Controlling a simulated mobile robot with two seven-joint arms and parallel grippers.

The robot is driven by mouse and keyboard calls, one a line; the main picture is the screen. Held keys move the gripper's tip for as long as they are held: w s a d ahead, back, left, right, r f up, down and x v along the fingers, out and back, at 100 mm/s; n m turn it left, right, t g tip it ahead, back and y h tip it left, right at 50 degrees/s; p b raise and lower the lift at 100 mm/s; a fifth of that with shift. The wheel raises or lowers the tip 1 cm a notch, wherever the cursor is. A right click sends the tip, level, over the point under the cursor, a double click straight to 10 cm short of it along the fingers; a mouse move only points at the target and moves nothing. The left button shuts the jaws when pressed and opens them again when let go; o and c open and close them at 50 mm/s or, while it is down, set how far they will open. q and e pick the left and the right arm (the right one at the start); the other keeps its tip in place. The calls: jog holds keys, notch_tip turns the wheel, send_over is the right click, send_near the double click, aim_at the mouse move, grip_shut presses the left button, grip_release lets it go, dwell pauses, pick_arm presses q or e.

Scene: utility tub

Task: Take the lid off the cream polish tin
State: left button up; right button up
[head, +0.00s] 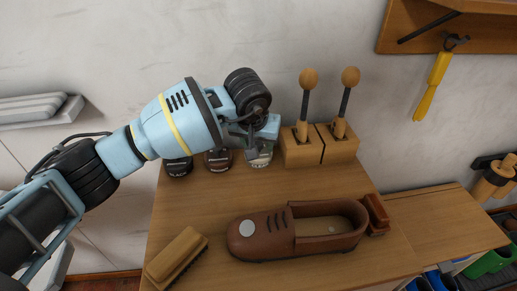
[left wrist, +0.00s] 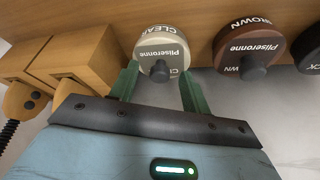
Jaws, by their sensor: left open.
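The cream polish tin (head: 261,159) stands on the wooden table at the back, the rightmost of a row of three tins. Its lid has a dark knob and the word CLEAR in the left wrist view (left wrist: 160,42). My left gripper (head: 262,142) is over this tin, pointing down. In the left wrist view its green fingers (left wrist: 160,86) are apart, one on each side of the tin's knob, with nothing visibly gripped. Whether the fingers touch the lid cannot be told. My right gripper is not in view.
A brown tin (head: 218,161) and a black tin (head: 178,168) stand left of the cream one. A wooden block holder (head: 303,150) with two knobbed handles stands close on its right. A brown shoe (head: 300,231) and a brush (head: 176,257) lie in front; table between is clear.

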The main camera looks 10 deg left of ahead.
pick_arm(q)
jog(key=shift+w+f, duration=0.1)
jog(key=shift+f, duration=0.2)
grip_shut()
jog(key=shift+r, duration=0.15)
jog(key=shift+r, duration=0.55)
notch_tip(320, 180, up, 2)
jog(key=shift+r, duration=0.2)
jog(key=s+d+r, duration=0.1)
jog(key=s+d, duration=0.1)
jog(key=s, duration=1.4)
jog(key=shift+d+b, duration=0.2)
jog(key=shift+b, duration=0.15)
